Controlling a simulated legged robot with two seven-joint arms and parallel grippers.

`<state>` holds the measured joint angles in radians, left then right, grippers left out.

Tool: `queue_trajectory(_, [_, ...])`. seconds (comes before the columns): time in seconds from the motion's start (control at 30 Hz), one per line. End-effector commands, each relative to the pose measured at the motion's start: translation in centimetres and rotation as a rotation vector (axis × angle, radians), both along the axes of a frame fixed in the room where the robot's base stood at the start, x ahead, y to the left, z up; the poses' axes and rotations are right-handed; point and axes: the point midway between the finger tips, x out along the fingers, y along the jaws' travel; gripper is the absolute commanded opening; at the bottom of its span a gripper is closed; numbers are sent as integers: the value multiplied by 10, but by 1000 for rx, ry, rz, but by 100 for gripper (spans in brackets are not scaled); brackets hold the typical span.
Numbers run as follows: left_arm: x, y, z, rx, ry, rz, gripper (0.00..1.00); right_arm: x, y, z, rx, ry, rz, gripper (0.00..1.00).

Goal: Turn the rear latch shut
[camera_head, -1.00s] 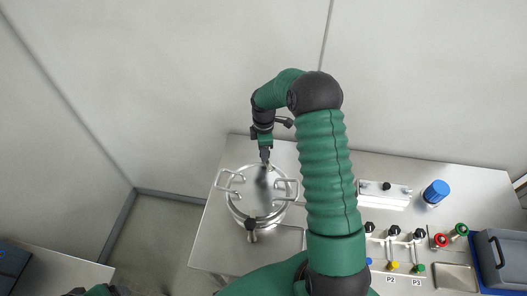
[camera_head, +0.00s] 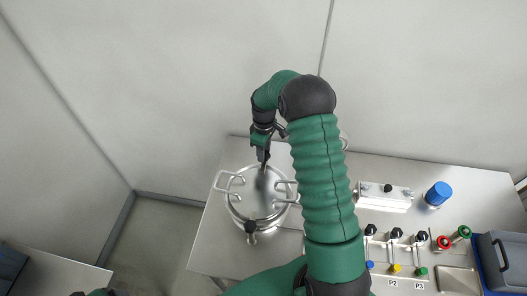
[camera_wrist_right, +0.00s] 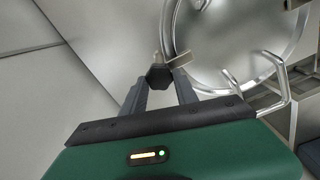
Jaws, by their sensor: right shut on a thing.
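A round steel vessel with a shiny lid (camera_head: 240,205) and wire side handles stands at the left of the steel table. Its front latch, with a black knob (camera_head: 250,227), sits at the near rim. My right gripper (camera_head: 264,160) reaches down to the far rim and covers the rear latch in the head view. In the right wrist view, the fingers of my right gripper (camera_wrist_right: 160,88) are shut on the rear latch's black knob (camera_wrist_right: 158,74). A metal latch piece (camera_wrist_right: 180,60) extends from the knob toward the lid's rim.
To the right on the table are a metal block (camera_head: 384,194), a blue cylinder (camera_head: 438,194), several black-knobbed valves (camera_head: 396,234), red and green knobs (camera_head: 454,236) and a grey bin (camera_head: 500,257). A wall stands close behind the table.

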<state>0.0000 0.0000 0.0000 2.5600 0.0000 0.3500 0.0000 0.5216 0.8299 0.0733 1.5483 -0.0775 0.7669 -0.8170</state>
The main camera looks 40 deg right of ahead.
Motion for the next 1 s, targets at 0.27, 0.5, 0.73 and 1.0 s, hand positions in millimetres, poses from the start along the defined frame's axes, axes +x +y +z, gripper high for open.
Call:
queue_trajectory(0.27, [0,0,1,0,0,0,82,5,-4,5,-9,-15,-6,0])
queue_trajectory(0.5, [0,0,1,0,0,0,82,4,-3,3,-7,-12,-5,53])
queue_trajectory(0.73, [0,0,0,0,0,0,82,2,-1,1,-3,-6,-4,57])
queue_trajectory(1.0, [0,0,-9,0,0,0,82,3,-2,21,-4,-8,-3,57])
